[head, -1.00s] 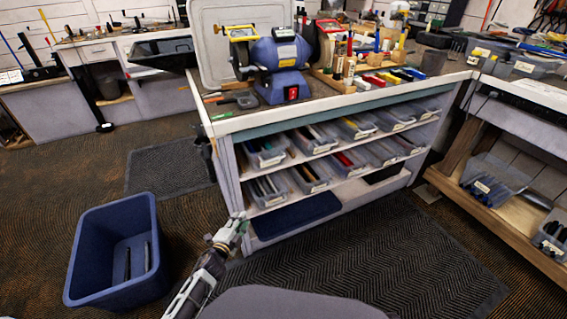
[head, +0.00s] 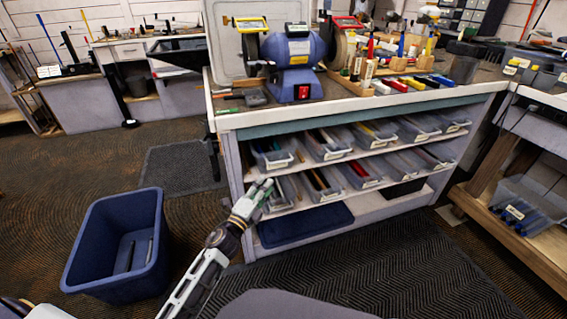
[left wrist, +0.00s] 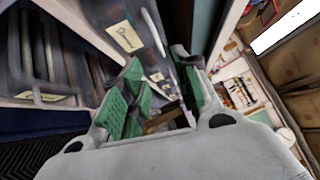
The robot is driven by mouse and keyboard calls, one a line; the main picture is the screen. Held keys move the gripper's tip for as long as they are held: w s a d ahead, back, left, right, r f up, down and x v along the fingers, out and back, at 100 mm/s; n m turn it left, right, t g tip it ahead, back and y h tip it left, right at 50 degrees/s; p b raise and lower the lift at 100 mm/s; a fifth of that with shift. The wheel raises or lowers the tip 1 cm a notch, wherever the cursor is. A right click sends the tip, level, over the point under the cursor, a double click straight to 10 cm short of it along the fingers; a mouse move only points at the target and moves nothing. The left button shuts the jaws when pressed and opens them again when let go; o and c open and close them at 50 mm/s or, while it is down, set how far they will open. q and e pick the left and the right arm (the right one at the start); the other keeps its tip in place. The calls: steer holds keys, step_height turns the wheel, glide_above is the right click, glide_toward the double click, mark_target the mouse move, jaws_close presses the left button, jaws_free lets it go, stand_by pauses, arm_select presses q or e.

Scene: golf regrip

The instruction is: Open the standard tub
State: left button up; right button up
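Several clear grey labelled tubs stand in two rows on the bench shelves, including an upper left tub (head: 273,158) and a lower left tub (head: 279,194). I cannot read which label says standard. My left gripper (head: 260,192) is at the left front of the lower row, by the lower left tub. In the left wrist view the left gripper (left wrist: 163,88) has its green-padded fingers apart, with nothing visibly held between them. A tub's label (left wrist: 124,36) shows just beyond the fingers. Contact with a tub cannot be told. My right gripper is not in view.
A blue open bin (head: 118,245) with dark items stands on the floor at left. The bench's left leg (head: 232,165) is close to my left gripper. A blue bench grinder (head: 292,55) sits on top. A dark mat (head: 380,265) covers the floor in front.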

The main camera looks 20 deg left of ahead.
mark_target(282, 161)
arm_select(q)
steer(key=shift+w, duration=0.25)
steer(key=shift+b+x, duration=0.7)
steer(key=shift+x, duration=5.95)
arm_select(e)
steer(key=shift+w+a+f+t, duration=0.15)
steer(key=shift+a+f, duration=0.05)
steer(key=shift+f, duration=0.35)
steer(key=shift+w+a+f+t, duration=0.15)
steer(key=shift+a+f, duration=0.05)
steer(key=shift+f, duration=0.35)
arm_select(q)
steer(key=shift+d, duration=0.1)
jaws_close()
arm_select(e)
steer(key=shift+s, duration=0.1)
